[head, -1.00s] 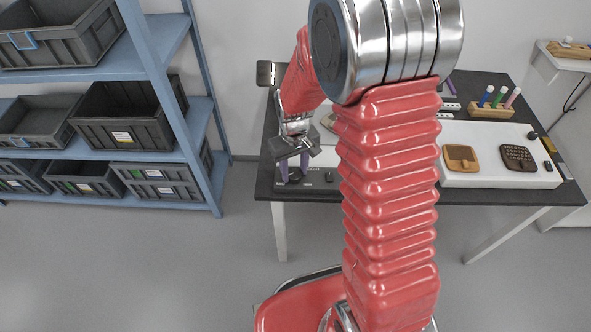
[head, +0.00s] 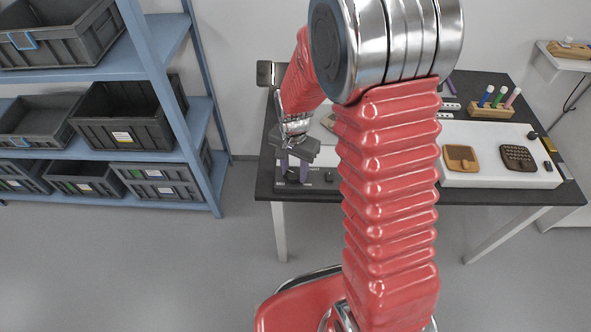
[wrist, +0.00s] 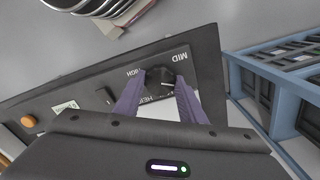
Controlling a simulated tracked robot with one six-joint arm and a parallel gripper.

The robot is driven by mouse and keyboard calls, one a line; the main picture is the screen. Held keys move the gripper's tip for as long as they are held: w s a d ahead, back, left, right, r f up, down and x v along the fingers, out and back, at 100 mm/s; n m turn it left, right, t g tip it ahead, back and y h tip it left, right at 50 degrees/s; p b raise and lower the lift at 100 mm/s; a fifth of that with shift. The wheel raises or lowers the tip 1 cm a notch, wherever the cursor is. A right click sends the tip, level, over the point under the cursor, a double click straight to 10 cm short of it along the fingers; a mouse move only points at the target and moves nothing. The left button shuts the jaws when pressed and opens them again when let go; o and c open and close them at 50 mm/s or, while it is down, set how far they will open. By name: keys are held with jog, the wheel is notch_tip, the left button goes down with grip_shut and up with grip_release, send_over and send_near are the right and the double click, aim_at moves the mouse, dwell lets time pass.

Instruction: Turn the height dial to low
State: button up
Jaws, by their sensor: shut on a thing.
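The height dial (wrist: 158,76) is a black knob on a dark panel (wrist: 80,87). In the wrist view, the words MID and HIGH show near it, and part of another label shows below it; LOW is not visible. My gripper (wrist: 160,82) has its two purple fingers on either side of the dial, shut on it. In the head view, my gripper (head: 294,172) points down at the panel at the left front of the dark table, and the dial is partly hidden between the fingers. I cannot tell the dial's exact setting.
An orange button (wrist: 28,121) and a small black switch (wrist: 104,95) sit along the panel. A white board (head: 490,176) with two brown pieces lies on the table's right. A blue shelf (head: 160,95) with grey crates stands at the left.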

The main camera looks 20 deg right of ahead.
aim_at(294, 173)
jog(key=m, duration=0.6)
jog(key=shift+s+f, duration=0.15)
jog(key=shift+s, duration=0.1)
jog(key=m, duration=0.6)
jog(key=shift+m, duration=0.3)
jog(key=o, duration=1)
jog(key=shift+w, duration=0.1)
jog(key=shift+o, duration=0.2)
jog(key=shift+w+r, duration=0.1)
jog(key=shift+r, duration=0.1)
jog(key=shift+r, duration=0.6)
notch_tip(294, 173, up, 12)
jog(key=shift+r, duration=0.15)
